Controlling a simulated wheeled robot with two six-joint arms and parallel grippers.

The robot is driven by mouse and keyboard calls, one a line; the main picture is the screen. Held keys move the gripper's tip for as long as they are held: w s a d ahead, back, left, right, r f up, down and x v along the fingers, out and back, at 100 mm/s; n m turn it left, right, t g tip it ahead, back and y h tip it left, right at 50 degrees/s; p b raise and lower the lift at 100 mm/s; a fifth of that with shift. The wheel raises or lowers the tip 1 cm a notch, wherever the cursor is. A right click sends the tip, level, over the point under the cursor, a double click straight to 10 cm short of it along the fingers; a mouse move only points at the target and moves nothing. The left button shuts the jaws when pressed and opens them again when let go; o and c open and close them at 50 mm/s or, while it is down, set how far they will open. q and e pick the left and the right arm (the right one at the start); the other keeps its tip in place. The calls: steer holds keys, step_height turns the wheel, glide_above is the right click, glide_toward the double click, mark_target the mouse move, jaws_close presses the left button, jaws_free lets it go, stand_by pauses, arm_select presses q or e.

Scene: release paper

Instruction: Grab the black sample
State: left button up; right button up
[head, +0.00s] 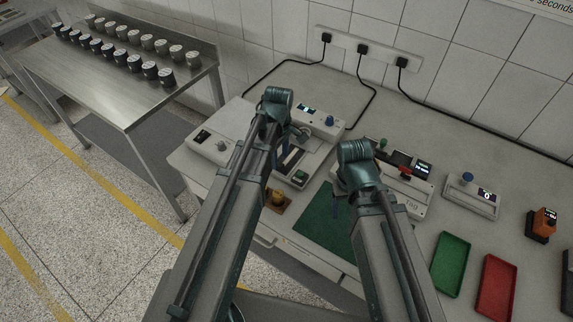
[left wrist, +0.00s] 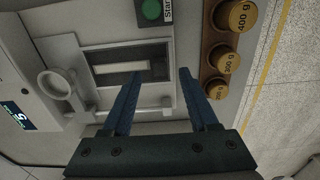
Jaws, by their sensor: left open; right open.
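No loose thing shows clearly as the black sample. In the left wrist view, a dark rectangular recess with a pale strip (left wrist: 122,67) lies in the white instrument (left wrist: 64,50). My left gripper (left wrist: 158,73) is open with nothing between its blue fingers, over the face of this instrument. Several dark cups with white lids (head: 150,70) stand far left.
The cups stand on a steel table (head: 130,108). The bench holds a green mat (head: 321,222), a green tray (head: 451,262), a red tray (head: 496,286), a dark tray (head: 567,288), an orange device (head: 543,221) and brass weights (left wrist: 238,18). Power cables run along the wall.

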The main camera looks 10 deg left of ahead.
mark_target(280, 165)
arm_select(q)
step_height(280, 165, down, 3)
steer(key=shift+f+b, duration=0.1)
steer(key=shift+b, duration=0.95)
arm_select(e)
step_height(280, 165, down, 3)
steer(key=shift+f, duration=0.1)
arm_select(q)
steer(key=shift+c, duration=0.3)
arm_select(e)
steer(key=shift+r, duration=0.2)
arm_select(q)
jaws_close()
